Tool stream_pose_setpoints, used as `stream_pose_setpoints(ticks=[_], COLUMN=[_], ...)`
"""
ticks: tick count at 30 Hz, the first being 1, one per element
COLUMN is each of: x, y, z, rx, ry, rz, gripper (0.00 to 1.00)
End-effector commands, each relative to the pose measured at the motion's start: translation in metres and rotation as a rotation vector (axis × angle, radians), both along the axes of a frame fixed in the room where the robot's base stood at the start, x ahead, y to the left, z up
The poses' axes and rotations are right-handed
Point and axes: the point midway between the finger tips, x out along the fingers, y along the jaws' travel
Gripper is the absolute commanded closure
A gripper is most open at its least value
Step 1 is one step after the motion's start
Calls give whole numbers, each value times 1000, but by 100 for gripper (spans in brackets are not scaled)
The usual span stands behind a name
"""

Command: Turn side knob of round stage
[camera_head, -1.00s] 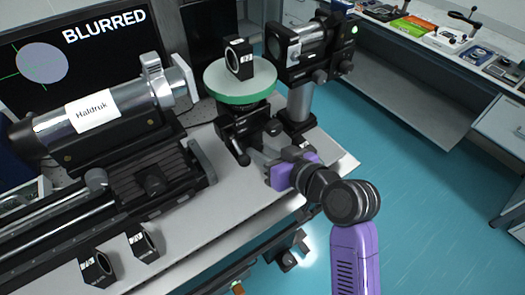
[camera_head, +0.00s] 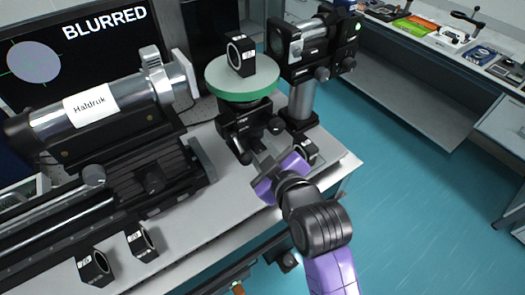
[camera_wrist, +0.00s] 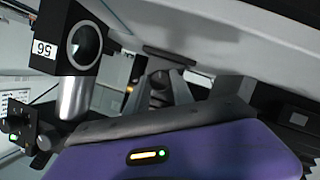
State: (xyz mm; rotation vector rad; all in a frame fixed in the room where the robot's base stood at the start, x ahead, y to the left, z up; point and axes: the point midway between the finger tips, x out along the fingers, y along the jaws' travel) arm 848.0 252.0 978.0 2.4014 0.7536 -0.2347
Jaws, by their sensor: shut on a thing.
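The round stage (camera_head: 240,90) has a pale top with a green rim and stands on a black base on the bench. A small black mount with a label (camera_head: 240,55) stands upright on it. My gripper (camera_head: 260,152), with its purple body, reaches in low at the front of the stage base. In the wrist view my gripper (camera_wrist: 162,80) has its two grey fingers on either side of a dark side knob (camera_wrist: 159,97), shut on it. The knob's contact with the fingers is too small to make out in the head view.
A silver tube labelled Haldruk (camera_head: 92,103) lies left of the stage. A black post-mounted device (camera_head: 305,45) stands right of it. Two small black mounts (camera_head: 141,243) sit at the front left. The monitor (camera_head: 75,50) reads BLURRED. Blue floor lies open at right.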

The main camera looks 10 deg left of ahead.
Motion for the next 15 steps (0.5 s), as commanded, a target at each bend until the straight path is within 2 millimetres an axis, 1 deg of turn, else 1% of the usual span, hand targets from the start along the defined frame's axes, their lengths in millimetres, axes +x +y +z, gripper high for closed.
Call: stream_pose_setpoints(ticks=[6,15], x=[-1,-1], y=[0,1], z=[-2,-1], rx=[-102,-174], ry=[-89,-151], rz=[0,1], gripper=[100,100])
